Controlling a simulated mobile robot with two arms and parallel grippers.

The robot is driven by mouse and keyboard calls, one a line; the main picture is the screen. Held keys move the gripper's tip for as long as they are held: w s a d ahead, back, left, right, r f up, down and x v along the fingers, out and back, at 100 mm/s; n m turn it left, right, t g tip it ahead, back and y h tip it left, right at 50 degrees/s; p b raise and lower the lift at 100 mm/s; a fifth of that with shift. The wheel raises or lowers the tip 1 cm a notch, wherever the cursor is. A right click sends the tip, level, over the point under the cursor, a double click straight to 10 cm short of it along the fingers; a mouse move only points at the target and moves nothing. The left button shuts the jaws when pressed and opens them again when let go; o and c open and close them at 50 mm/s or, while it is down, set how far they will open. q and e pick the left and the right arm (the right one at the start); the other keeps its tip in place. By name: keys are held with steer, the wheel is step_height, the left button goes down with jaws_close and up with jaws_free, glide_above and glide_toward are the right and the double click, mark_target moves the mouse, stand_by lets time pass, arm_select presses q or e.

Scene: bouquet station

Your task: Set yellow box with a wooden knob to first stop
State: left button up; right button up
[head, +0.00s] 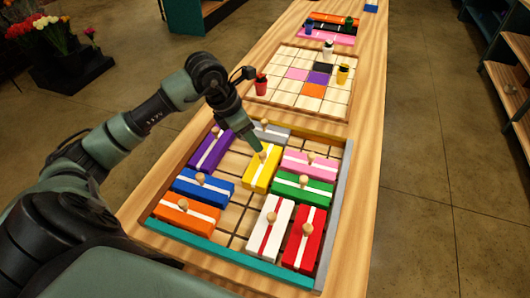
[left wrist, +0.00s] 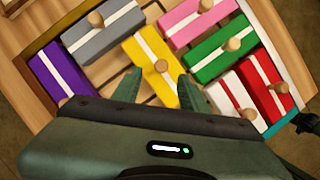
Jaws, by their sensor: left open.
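The yellow box (head: 258,178) with a white stripe and a wooden knob (head: 262,156) lies in the middle of the sliding-block tray (head: 205,252). My left gripper (head: 255,147) is above it, pointing down close to the knob. In the left wrist view the yellow box (left wrist: 143,52) and its knob (left wrist: 161,66) show just ahead of the open left gripper (left wrist: 160,74), between the lines of its two fingertips. I cannot tell whether the fingers touch the knob.
Purple (head: 208,153), grey (head: 275,133), pink (head: 300,164), green (head: 302,194), blue (head: 200,192), orange (head: 180,220), white (head: 260,235) and red (head: 298,251) boxes surround it. Bare slots lie left of and below the yellow box. A grid board (head: 285,97) stands beyond.

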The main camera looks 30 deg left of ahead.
mark_target(263, 154)
arm_select(q)
steer(key=p+x, duration=0.2)
steer(key=x, duration=0.4)
steer(key=shift+d+f, duration=0.2)
steer(key=shift+f, duration=0.05)
steer(key=shift+w+f, duration=0.1)
steer(key=shift+f, duration=0.2)
steer(key=c, duration=0.9)
jaws_close()
